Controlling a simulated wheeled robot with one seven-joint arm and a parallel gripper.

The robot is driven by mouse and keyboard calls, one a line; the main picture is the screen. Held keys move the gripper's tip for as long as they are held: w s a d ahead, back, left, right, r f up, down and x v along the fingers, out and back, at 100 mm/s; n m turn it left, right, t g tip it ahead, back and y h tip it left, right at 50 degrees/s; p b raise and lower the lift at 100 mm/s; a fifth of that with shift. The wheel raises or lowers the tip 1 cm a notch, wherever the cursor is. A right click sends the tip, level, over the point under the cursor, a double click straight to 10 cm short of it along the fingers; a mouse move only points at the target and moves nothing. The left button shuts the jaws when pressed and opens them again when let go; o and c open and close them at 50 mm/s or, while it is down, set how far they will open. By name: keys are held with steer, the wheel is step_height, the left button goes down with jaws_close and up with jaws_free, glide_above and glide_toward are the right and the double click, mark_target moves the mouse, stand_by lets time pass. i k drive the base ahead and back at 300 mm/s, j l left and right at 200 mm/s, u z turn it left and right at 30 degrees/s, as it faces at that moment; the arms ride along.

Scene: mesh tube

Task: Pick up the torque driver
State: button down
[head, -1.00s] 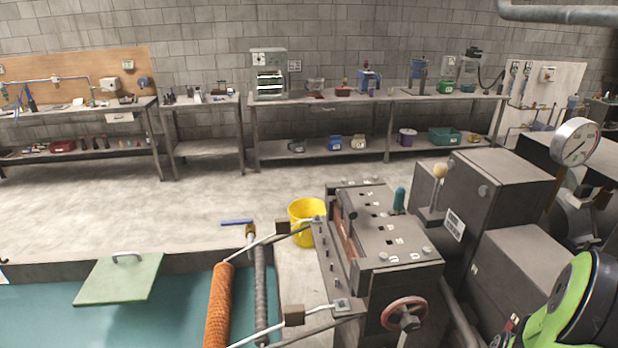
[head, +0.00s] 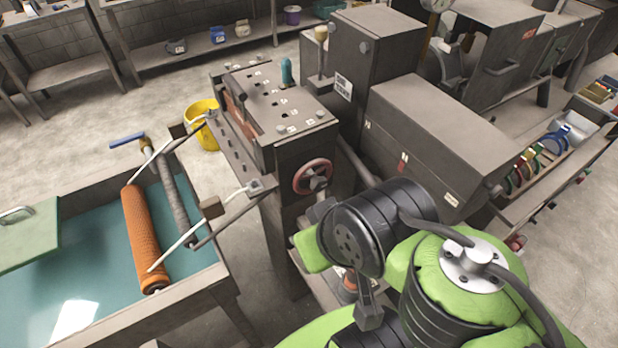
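A small tool with a teal handle (head: 287,70) stands upright on the flat top of the grey machine (head: 290,104), near its back right edge. It may be the torque driver, but it is too small to be sure. Only its handle shows. My green and black arm fills the lower right of the head view, in front of the machine and well apart from the teal handle. I cannot make out my gripper's fingers in this view.
A red handwheel (head: 314,177) juts from the machine's front. Left of it are an orange roller (head: 144,240) and metal rods over a teal-topped table (head: 92,246). A yellow bucket (head: 203,124) stands behind. A grey cabinet (head: 440,130) stands right of the machine.

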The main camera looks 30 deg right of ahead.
mark_target(350, 280)
steer(key=k+u, duration=0.15)
steer(key=u, duration=0.2)
steer(key=k+u, duration=0.2)
steer(key=u, duration=0.15)
steer(key=k+j+u, duration=0.15)
steer(key=u, duration=0.25)
